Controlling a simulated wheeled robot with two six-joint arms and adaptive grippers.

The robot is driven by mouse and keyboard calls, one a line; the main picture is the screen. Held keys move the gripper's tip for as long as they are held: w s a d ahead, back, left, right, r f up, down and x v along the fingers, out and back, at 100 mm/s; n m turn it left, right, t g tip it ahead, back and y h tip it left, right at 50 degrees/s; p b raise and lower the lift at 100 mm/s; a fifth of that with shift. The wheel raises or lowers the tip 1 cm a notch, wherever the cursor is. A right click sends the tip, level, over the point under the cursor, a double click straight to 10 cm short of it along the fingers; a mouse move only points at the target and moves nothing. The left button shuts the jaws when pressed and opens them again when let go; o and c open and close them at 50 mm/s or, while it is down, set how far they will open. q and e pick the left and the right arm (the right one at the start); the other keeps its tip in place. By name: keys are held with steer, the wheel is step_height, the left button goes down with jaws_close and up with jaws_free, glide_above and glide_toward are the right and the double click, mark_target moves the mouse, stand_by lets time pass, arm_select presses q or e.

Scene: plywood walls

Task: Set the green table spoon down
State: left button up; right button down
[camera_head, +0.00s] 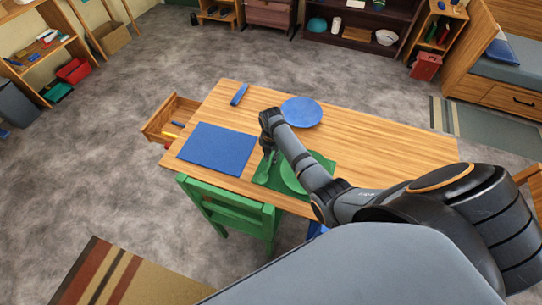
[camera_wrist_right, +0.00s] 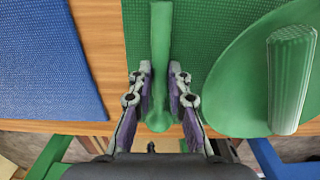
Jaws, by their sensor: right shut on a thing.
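My right gripper (camera_head: 268,150) is over the left part of a green mat (camera_head: 322,160) on the wooden table. In the right wrist view, its two fingers (camera_wrist_right: 160,95) are closed on both sides of the green spoon (camera_wrist_right: 160,50). The spoon lies lengthwise between a blue mat and a green plate (camera_wrist_right: 232,85), over the green mat (camera_wrist_right: 205,30). In the head view the spoon (camera_head: 263,170) shows just below the gripper. I cannot tell whether the spoon touches the mat. My left gripper is not in view.
A ribbed green roll (camera_wrist_right: 292,80) lies on the green plate. A blue mat (camera_head: 216,148), a blue plate (camera_head: 301,111) and a blue roll (camera_head: 239,95) are on the table (camera_head: 400,150). A green chair (camera_head: 235,207) stands at the near edge. A drawer (camera_head: 170,118) is open at left.

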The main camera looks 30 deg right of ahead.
mark_target(271, 158)
steer(key=shift+f, duration=0.1)
steer(key=c, duration=1.3)
jaws_free()
step_height(271, 158, up, 12)
